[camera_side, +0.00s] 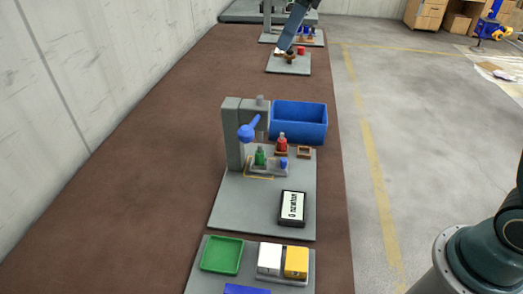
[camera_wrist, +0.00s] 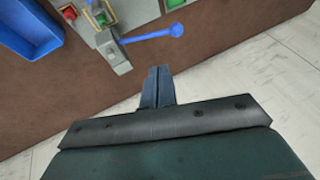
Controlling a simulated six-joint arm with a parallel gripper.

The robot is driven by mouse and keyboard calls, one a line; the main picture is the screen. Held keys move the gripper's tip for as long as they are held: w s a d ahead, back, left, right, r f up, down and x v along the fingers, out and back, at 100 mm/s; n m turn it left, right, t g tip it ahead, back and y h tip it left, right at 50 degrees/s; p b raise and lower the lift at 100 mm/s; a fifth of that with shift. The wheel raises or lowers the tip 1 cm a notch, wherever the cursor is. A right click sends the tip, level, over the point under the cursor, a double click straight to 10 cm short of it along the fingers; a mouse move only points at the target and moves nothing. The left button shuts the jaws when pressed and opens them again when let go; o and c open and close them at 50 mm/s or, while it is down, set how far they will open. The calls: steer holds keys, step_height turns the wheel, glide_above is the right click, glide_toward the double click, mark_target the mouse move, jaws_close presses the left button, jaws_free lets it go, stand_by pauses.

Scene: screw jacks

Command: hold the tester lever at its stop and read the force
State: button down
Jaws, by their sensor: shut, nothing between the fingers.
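The tester is a grey column (camera_side: 233,135) on a grey plate. Its blue lever (camera_side: 248,131) ends in a ball knob and also shows in the wrist view (camera_wrist: 150,36). The black-framed display (camera_side: 292,208) lies flat on the plate and reads 0 newton. A green jack (camera_side: 260,156) stands under the tester's head; a red jack (camera_side: 282,142) stands to its right. My gripper (camera_side: 284,46) hangs high at the top of the side view.
A blue bin (camera_side: 299,121) stands behind the tester. In front are a green tray (camera_side: 222,254), a white block (camera_side: 269,258) and a yellow block (camera_side: 296,262). A pale wall (camera_side: 60,90) runs along the bench's left side. Brown bench top (camera_side: 165,165) is bare left of the tester.

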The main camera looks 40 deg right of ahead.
steer(key=shift+a+f, duration=0.15)
steer(key=shift+f, duration=0.05)
glide_above(253, 124)
steer(key=s+a, duration=0.1)
steer(key=s, duration=0.2)
steer(key=shift+f, duration=5.3)
steer(key=shift+w, duration=0.25)
steer(key=shift+f, duration=0.1)
